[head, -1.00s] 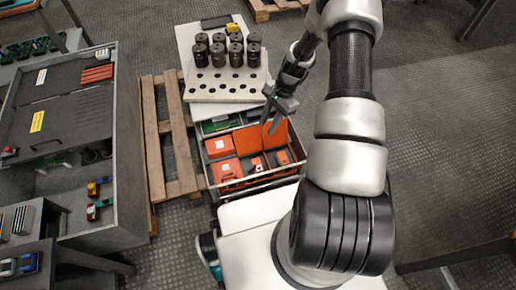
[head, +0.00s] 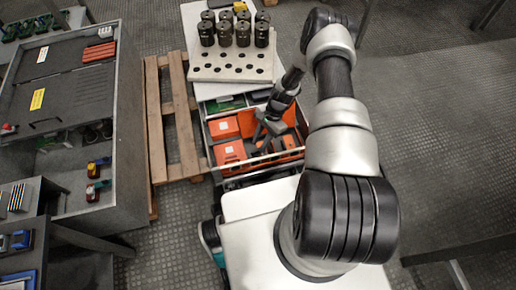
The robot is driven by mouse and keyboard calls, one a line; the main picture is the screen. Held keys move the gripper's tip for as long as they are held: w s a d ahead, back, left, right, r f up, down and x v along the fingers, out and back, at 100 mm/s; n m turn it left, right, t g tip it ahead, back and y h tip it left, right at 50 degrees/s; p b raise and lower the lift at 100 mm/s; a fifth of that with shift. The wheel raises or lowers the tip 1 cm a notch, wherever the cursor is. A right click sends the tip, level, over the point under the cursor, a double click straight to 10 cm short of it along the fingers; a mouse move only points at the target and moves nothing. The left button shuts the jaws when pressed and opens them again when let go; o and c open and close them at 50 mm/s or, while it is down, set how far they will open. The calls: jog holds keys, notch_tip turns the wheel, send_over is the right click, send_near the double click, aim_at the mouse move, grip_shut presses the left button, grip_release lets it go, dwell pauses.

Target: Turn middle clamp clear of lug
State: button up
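I cannot pick out the middle clamp or its lug for certain. Small red, yellow and blue fittings (head: 98,167) sit in the open front of the grey cabinet (head: 126,130) at the left, too small to read. Black cylindrical capacitors (head: 242,35) stand upright in a holed board (head: 215,70) at the upper middle. My gripper (head: 268,138) points down over the drawer of orange boxes, well right of the cabinet. Its fingers look apart, with nothing visible between them.
The open drawer (head: 215,179) holds several orange boxes (head: 229,153). A wooden pallet (head: 153,135) lies between cabinet and drawer. A bench with small devices (head: 22,240) stands at lower left. Floor (head: 440,130) is clear at right.

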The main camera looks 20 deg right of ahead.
aim_at(256, 151)
jog(key=shift+x, duration=1.45)
jog(key=shift+c, duration=0.4)
grip_shut()
jog(key=shift+n, duration=0.3)
jog(key=n+g, duration=0.1)
jog(key=n, duration=0.1)
jog(key=shift+w+a+n+h, duration=0.1)
jog(key=shift+w+n+h, duration=0.05)
jog(key=shift+n+h, duration=0.25)
jog(key=n+g+h, duration=0.1)
jog(key=n, duration=0.2)
jog(key=shift+w+a+n, duration=0.1)
jog(key=shift+n, duration=0.2)
jog(key=n+h, duration=0.1)
jog(key=n, duration=0.2)
jog(key=n+h, duration=0.1)
jog(key=n, duration=0.2)
jog(key=shift+w+a+g, duration=0.1)
jog(key=shift+a+g, duration=0.15)
jog(key=shift+g, duration=0.05)
jog(key=shift+n, duration=0.3)
